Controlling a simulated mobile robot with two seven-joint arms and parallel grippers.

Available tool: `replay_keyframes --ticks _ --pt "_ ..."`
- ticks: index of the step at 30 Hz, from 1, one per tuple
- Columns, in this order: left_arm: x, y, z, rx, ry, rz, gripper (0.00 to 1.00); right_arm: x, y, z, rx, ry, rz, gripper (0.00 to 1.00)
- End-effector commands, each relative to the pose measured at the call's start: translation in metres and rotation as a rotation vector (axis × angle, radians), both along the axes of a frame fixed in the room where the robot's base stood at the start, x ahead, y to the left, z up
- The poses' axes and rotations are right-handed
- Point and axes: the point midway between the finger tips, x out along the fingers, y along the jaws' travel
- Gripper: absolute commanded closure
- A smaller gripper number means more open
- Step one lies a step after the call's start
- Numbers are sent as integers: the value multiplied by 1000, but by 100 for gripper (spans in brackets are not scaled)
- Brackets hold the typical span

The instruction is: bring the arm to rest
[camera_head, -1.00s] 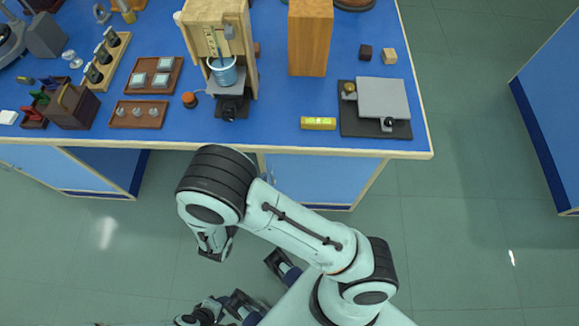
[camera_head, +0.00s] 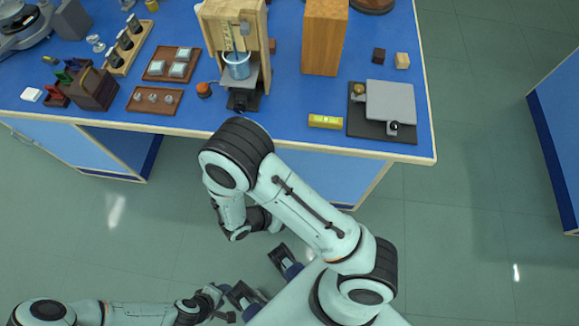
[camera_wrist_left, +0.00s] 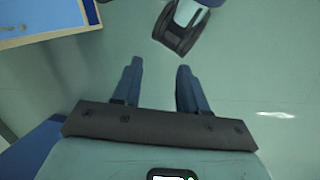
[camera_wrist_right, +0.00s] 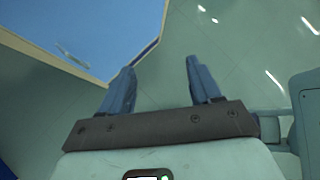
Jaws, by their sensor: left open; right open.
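My left arm enters at the bottom left of the head view. Its small dark left gripper (camera_head: 222,303) is low over the floor, in front of the bench. In the left wrist view the left gripper (camera_wrist_left: 158,66) has its two fingers apart with nothing between them. My right arm is bent, its elbow high near the bench's front edge and its forearm hanging down.
The blue bench (camera_head: 290,112) lies ahead, its front edge close to my right elbow. It carries a wooden stand with a blue beaker (camera_head: 237,66), a yellow level (camera_head: 325,121), a grey plate device (camera_head: 390,101) and small trays.

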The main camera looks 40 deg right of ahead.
Motion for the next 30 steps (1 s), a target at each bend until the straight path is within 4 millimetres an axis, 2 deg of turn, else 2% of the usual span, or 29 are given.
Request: replay_keyframes --ticks 17,20,23,24,27,30 --pt "0 0 0 0 0 0 57 -1 0 -1 3 1 -4 37" --pt "-1 0 1 0 4 -1 57 -12 1 -7 37 18 -65 37" --pt "-3 -1 5 -3 14 -5 57 -46 9 -25 141 54 -263 37" --pt "-4 -1 8 -4 19 -7 57 -63 16 -33 196 66 -385 37" --pt "-8 -2 14 -8 38 -14 57 -97 48 -51 345 55 -766 37" --pt "-11 -2 20 -11 56 -21 57 -104 80 -62 453 -32 -1172 37"
